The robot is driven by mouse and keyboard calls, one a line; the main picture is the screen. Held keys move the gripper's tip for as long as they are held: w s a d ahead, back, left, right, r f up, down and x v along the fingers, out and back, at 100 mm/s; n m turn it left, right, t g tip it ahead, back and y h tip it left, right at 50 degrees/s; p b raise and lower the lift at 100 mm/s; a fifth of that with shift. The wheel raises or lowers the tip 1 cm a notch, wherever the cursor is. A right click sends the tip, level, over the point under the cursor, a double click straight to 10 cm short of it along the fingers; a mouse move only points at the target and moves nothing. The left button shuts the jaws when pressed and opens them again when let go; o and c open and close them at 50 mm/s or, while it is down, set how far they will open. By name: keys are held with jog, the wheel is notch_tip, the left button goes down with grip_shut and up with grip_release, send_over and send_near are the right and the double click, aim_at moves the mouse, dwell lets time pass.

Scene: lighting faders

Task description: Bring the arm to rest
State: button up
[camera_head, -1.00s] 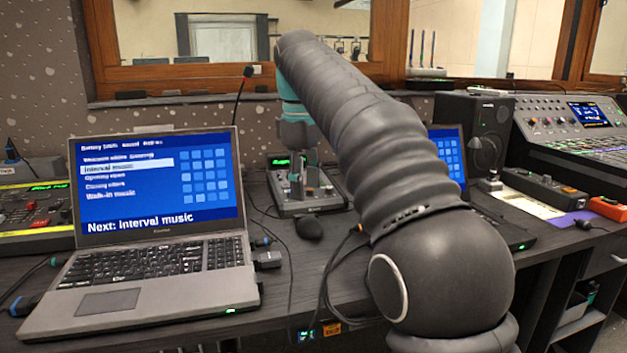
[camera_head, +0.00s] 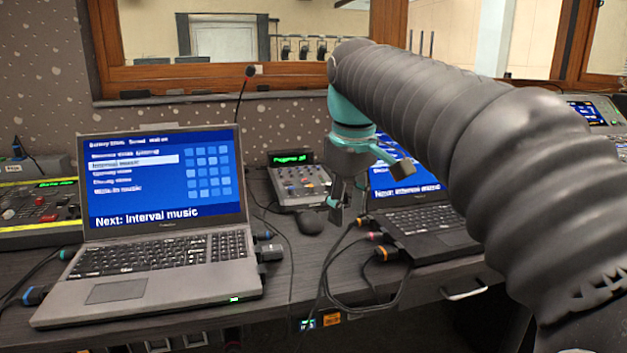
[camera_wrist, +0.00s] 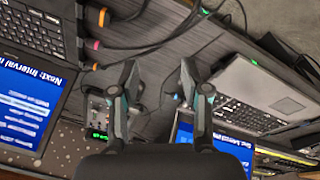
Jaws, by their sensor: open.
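My gripper (camera_head: 347,208) hangs from the end of my dark ribbed arm, in front of the right-hand laptop's left edge in the head view. In the wrist view my gripper (camera_wrist: 158,80) shows two fingers spread apart with nothing between them. The small fader console (camera_head: 300,183) sits on the desk to the left of the gripper, clear of it. My arm crosses the right part of the head view and hides part of the desk there.
A grey laptop (camera_head: 165,265) stands at the left and a darker laptop (camera_head: 425,220) at the right. Cables (camera_head: 335,290) lie between them. A thin microphone (camera_head: 245,90) rises behind the console. A lighting desk (camera_head: 40,210) is at far left.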

jog(key=s+d+f+m+t, duration=0.1)
jog(key=s+d+f+m, duration=0.3)
jog(key=s+f, duration=0.6)
jog(key=s+d+f+m+t, duration=0.2)
jog(key=s+d+f+m, duration=0.2)
jog(key=s+f, duration=0.5)
jog(key=shift+s+d+f+m, duration=0.3)
jog(key=shift+s+d+f, duration=0.1)
jog(key=shift+s+d, duration=0.6)
